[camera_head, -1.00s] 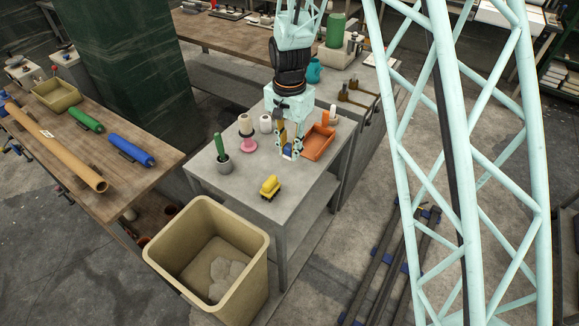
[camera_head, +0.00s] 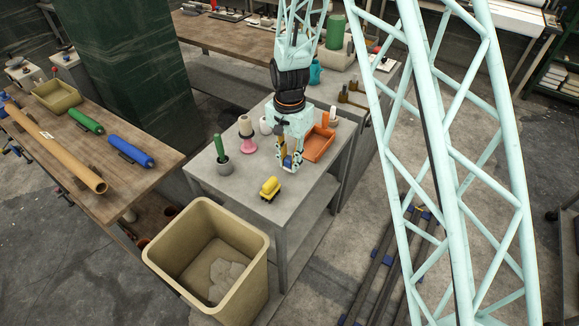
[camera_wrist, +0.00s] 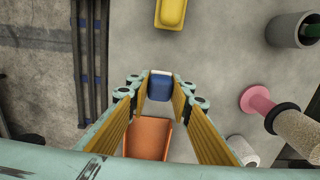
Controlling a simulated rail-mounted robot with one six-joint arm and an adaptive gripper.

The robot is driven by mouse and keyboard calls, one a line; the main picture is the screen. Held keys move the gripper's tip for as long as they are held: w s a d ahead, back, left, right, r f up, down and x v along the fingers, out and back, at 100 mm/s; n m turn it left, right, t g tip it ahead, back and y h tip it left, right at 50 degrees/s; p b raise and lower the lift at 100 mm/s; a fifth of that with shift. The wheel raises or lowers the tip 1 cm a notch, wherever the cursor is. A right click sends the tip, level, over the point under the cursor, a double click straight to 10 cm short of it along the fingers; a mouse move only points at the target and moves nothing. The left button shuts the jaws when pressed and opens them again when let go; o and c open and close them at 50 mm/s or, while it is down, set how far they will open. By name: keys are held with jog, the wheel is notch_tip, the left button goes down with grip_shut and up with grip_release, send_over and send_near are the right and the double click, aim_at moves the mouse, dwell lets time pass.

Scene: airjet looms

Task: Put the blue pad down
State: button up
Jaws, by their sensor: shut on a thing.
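The blue pad (camera_wrist: 160,86) is a small block with a whitish edge, held between the fingertips of my gripper (camera_wrist: 160,90) in the wrist view. In the head view my gripper (camera_head: 290,165) points down over the grey table (camera_head: 232,188), with the blue pad (camera_head: 287,161) partly hidden by the fingers. I cannot tell whether the pad touches the table. The orange tray (camera_head: 319,143) stands just right of and behind my gripper; in the wrist view the tray (camera_wrist: 147,138) shows between the fingers.
A yellow object (camera_head: 270,187) lies in front of my gripper. A pink-based spool (camera_head: 247,140) and a grey pot with a green handle (camera_head: 223,164) stand left. A beige bin (camera_head: 258,258) is below the table's front edge. The tabletop around the yellow object is clear.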

aim_at(289, 158)
jog(key=shift+f, duration=1.25)
jog(key=shift+f, duration=0.15)
jog(key=o, duration=0.9)
jog(key=shift+r, duration=0.2)
notch_tip(289, 158, up, 11)
jog(key=shift+f+p, duration=0.2)
jog(key=shift+p, duration=0.1)
jog(key=shift+r, duration=0.65)
jog(key=shift+r, duration=0.1)
